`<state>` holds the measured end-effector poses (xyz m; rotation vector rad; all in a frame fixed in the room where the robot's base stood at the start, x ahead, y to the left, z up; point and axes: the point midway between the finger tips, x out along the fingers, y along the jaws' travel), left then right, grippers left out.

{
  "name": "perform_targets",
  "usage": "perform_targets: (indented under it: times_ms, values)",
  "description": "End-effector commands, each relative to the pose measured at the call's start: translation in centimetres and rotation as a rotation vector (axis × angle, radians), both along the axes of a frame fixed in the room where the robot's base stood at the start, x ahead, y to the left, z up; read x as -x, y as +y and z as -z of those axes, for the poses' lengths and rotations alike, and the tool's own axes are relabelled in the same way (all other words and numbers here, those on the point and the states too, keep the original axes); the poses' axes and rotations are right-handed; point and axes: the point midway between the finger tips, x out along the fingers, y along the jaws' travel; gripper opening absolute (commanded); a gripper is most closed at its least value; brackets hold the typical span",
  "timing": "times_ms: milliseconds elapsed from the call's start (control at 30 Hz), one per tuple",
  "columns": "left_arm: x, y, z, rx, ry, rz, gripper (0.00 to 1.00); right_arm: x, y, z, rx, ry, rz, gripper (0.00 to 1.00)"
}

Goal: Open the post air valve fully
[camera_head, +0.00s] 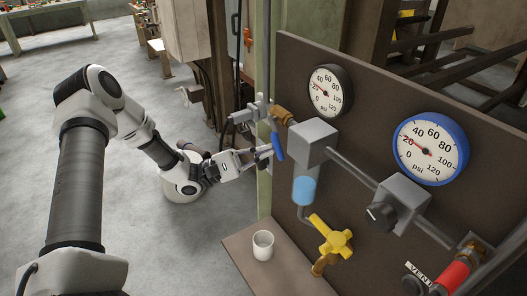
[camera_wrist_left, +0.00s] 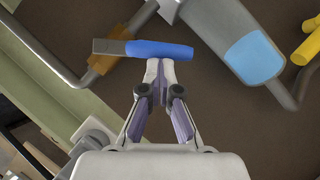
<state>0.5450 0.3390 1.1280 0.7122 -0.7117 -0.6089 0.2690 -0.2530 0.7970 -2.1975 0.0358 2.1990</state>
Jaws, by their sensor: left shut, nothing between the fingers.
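The post air valve has a blue lever handle (camera_head: 277,146) that hangs down, slightly slanted, in the head view. In the left wrist view the blue handle (camera_wrist_left: 160,50) lies across the picture, just beyond the fingertips. My left gripper (camera_head: 266,152) is shut with nothing between its fingers. Its closed tips (camera_wrist_left: 160,67) are right at the handle's edge; I cannot tell whether they touch it. My right gripper is not in view.
A brown panel carries a black-rimmed gauge (camera_head: 328,91), a blue-rimmed gauge (camera_head: 430,149), a grey regulator (camera_head: 401,196) and a yellow valve (camera_head: 331,238). A red valve handle (camera_head: 453,277) is at lower right. A white cup (camera_head: 263,245) stands on the shelf below. Open floor lies left.

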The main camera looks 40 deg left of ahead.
Motion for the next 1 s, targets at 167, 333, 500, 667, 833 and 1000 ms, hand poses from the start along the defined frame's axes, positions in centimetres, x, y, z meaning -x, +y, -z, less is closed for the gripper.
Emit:
perform_targets:
  times_ms: [167,333,500,667,833,1000]
  values:
    - [0.1,-0.3,0.0,0.032,0.013,0.002,0.00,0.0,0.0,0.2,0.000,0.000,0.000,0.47]
    - [0.3,-0.8,-0.1,0.094,0.039,0.003,0.00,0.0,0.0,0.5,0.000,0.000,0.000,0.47]
    - [0.6,-1.5,-0.5,0.185,0.076,0.002,0.00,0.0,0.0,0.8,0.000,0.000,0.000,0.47]
    - [1.0,-2.3,-1.2,0.181,0.075,0.001,0.00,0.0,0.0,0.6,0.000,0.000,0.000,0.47]
    - [1.3,-3.0,-1.9,0.181,0.074,0.002,0.00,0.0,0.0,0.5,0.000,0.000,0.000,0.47]
    - [1.5,-3.6,-2.3,0.236,0.097,0.003,0.00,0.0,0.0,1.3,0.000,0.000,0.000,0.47]
